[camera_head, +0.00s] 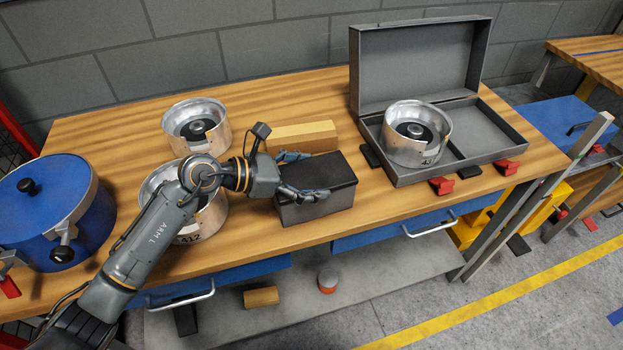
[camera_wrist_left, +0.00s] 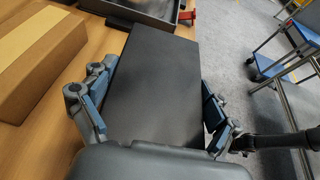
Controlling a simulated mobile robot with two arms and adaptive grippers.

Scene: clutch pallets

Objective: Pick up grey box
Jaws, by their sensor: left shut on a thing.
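The grey box (camera_head: 324,184) is dark, closed and rectangular, near the front edge of the wooden table in the head view. My left gripper (camera_head: 300,175) reaches in from the left and is shut on the box's left end. In the left wrist view the box (camera_wrist_left: 152,85) fills the middle, with my left gripper's (camera_wrist_left: 150,108) fingers along both its long sides. I cannot tell whether the box still touches the table. My right gripper is in neither view.
A brown box (camera_head: 301,137) lies just behind the grey box. Silver metal drums (camera_head: 195,126) stand at the left, one partly behind my arm. A blue pot (camera_head: 48,200) is at far left. An open grey case (camera_head: 475,166) holding another drum (camera_head: 416,146) is at right.

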